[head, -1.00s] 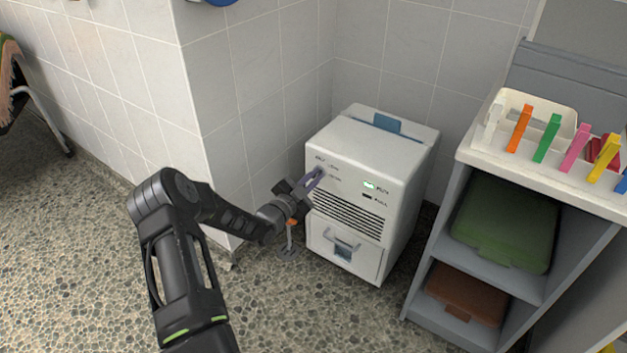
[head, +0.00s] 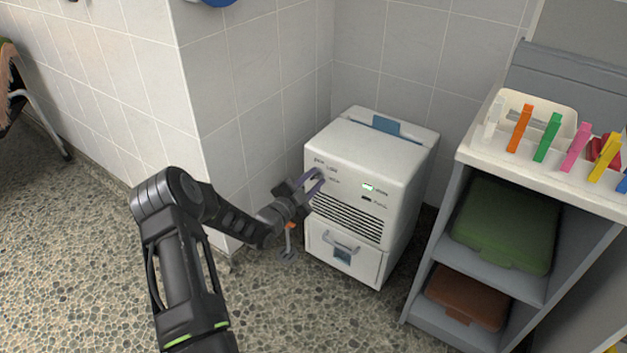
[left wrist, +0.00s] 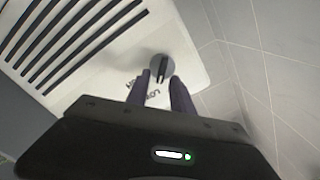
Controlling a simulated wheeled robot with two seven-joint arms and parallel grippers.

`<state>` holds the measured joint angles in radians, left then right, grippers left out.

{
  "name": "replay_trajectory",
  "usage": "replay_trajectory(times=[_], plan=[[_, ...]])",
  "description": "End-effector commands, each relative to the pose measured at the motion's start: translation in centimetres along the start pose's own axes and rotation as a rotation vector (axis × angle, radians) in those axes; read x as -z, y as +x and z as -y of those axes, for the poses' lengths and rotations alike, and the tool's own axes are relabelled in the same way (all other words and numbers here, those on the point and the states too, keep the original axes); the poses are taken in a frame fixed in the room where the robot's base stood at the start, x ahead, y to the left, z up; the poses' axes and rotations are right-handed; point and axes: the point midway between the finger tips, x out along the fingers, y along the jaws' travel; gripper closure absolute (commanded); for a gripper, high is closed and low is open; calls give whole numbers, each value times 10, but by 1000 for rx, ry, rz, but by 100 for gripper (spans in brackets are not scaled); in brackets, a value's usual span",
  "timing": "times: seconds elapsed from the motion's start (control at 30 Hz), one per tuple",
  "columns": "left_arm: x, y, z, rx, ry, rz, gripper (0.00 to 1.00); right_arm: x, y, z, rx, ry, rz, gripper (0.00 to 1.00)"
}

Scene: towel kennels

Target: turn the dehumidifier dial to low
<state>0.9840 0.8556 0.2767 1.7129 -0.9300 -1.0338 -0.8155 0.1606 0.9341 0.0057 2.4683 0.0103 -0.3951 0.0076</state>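The white dehumidifier (head: 362,190) stands in the wall corner, its front towards me. Its round grey dial (left wrist: 163,68) shows in the left wrist view, with a dark ridge across its face. Printed lettering, partly hidden by a finger, lies beside it; one word looks like LOW. In the head view the fingers mostly hide the dial. My left gripper (head: 318,180) is at the upper left of the front panel. In the left wrist view its two fingers (left wrist: 160,80) are apart, tips at the dial's near edge. I cannot tell whether they touch it. My right gripper is out of view.
A grey shelf unit (head: 479,262) with green and brown cases stands to the right; coloured clips sit on its top.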

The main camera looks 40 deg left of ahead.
Motion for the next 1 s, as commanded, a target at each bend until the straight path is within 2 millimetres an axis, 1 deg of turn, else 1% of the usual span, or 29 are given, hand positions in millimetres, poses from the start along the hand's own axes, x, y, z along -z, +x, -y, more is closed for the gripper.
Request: replay_trajectory(times=[0.27,0.37,0.47,0.7,0.8,0.9,1.0], plan=[[0,0,0,0,0,0,69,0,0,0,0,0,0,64],[0,-5,0,-1,0,0,69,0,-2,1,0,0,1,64],[1,-15,1,-2,1,1,69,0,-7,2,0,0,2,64],[2,-54,2,-1,-1,2,69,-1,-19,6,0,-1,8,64],[1,-68,1,-1,-1,2,69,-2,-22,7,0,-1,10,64],[0,-76,1,0,0,1,69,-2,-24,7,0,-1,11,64],[0,-78,0,0,0,0,69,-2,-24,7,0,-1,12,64]])
